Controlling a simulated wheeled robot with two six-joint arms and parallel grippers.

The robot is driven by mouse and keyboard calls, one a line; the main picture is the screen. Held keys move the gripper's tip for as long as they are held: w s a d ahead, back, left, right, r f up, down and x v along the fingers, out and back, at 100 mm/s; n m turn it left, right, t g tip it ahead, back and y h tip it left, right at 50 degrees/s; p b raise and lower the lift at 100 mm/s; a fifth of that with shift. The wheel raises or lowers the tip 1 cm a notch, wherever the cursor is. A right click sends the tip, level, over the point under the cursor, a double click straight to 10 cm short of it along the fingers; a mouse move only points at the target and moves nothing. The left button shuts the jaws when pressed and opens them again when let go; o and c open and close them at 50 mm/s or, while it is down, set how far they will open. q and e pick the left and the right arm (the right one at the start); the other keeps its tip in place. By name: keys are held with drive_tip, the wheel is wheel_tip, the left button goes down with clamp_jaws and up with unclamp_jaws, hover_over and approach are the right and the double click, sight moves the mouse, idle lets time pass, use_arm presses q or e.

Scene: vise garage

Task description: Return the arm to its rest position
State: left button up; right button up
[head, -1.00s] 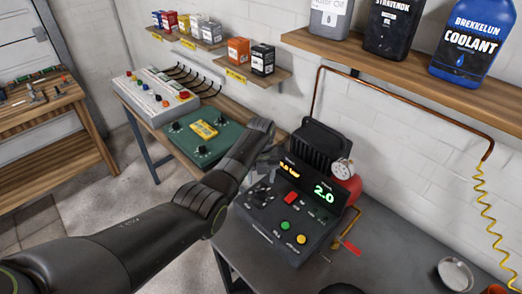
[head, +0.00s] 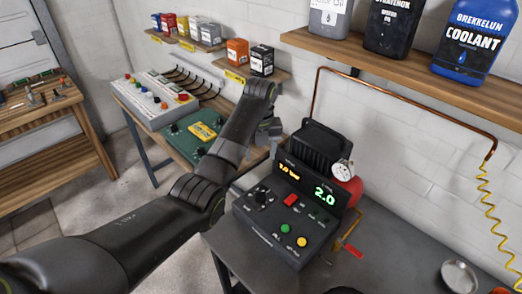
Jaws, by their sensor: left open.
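My left arm comes in from the lower left and bends up at its elbow. Its wrist is raised in front of the white wall. My left gripper (head: 270,134) is small and partly behind the wrist; it is open and empty. It hangs above the gap between the green panel box and the black control unit, apart from both. The black control unit (head: 285,222) stands on the grey table with lit displays, one reading 2.0. My right gripper is not in view.
A green panel box (head: 181,137) and a white console (head: 155,98) stand on the wooden bench behind my arm. A copper pipe (head: 395,86) runs along the wall. A shelf (head: 400,67) holds bottles, including blue coolant (head: 474,38). A metal dish (head: 460,277) lies at right.

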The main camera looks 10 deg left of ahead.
use_arm(q)
drive_tip(key=s+a+f+n+t, duration=0.1)
drive_tip(key=s+a+f+n, duration=0.4)
drive_tip(key=s+f+n, duration=0.3)
drive_tip(key=s+a+f+n+t, duration=0.1)
drive_tip(key=s+a+f+n, duration=0.4)
drive_tip(key=s+f+n, duration=0.25)
drive_tip(key=s+a+r+n+t+y, duration=0.1)
drive_tip(key=s+a+n, duration=0.3)
drive_tip(key=s+n, duration=0.7)
drive_tip(key=s+a+r+n+t+y, duration=0.1)
drive_tip(key=s+a+r+n, duration=0.35)
drive_tip(key=s, duration=1.15)
wheel_tip(320, 180, down, 29)
drive_tip(key=n+g+b, duration=0.2)
drive_tip(key=b, duration=0.1)
drive_tip(key=s+f+b, duration=0.1)
drive_tip(key=s+f, duration=0.6)
drive_tip(key=f, duration=0.3)
drive_tip(key=s+d+f+h+b, duration=0.1)
drive_tip(key=s+f+b, duration=0.1)
drive_tip(key=s+f, duration=0.6)
drive_tip(key=shift+f+g, duration=0.4)
drive_tip(key=shift+f, duration=0.5)
